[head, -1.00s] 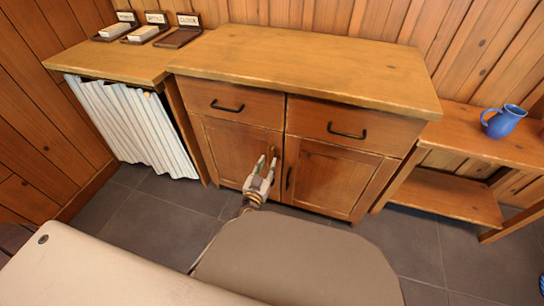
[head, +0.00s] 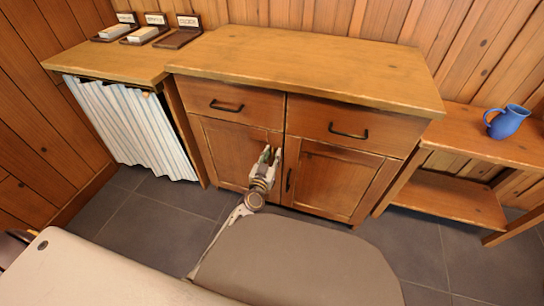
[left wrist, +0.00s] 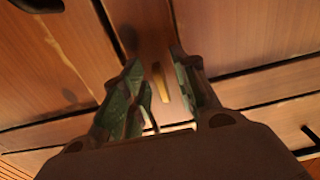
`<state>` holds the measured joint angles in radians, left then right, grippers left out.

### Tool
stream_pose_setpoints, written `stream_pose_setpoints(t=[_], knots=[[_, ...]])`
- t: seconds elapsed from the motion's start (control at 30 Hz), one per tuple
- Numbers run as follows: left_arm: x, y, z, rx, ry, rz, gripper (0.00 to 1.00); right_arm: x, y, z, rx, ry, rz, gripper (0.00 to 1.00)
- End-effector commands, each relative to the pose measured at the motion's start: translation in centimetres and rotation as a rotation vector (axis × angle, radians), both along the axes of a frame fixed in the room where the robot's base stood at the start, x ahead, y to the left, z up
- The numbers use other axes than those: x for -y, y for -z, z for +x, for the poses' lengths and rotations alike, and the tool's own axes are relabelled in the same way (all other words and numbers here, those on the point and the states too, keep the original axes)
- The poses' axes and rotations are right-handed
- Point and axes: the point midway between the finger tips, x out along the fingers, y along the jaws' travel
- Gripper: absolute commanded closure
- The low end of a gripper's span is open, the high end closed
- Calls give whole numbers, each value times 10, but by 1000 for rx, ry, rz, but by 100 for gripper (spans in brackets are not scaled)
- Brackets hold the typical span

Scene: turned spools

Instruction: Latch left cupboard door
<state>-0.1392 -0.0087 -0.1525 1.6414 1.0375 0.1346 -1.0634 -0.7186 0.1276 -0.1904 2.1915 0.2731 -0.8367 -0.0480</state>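The left cupboard door (head: 222,150) is a wooden panel under the left drawer. It looks shut, about flush with the right door (head: 335,185). My left gripper (head: 270,153) is in front of the left door's upper right part, near the seam between the doors. In the left wrist view its two green-padded fingers (left wrist: 155,62) are apart. A small yellowish strip, perhaps the latch (left wrist: 160,84), shows between them. I cannot tell whether the fingers touch it. In the head view the gripper covers that spot. My right gripper is not in view.
A left drawer (head: 235,97) and a right drawer (head: 350,122), with dark handles, are above the doors. A striped curtain (head: 130,130) hangs at left. A blue jug (head: 507,122) stands on the right bench (head: 480,145). Grey floor (head: 425,245) is clear at right.

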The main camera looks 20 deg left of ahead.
Motion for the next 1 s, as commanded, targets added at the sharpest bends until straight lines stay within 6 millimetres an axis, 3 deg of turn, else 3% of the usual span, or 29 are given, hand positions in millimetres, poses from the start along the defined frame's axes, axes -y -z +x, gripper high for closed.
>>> stream_pose_setpoints(t=[0.1, 0.33, 1.0], knots=[[0, 0, 0, 0, 0, 0, 71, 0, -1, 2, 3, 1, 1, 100], [0, 0, 0, 0, 0, 0, 100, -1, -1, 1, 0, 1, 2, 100], [0, -1, 0, -2, 0, -76, 100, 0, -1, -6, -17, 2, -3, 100]])
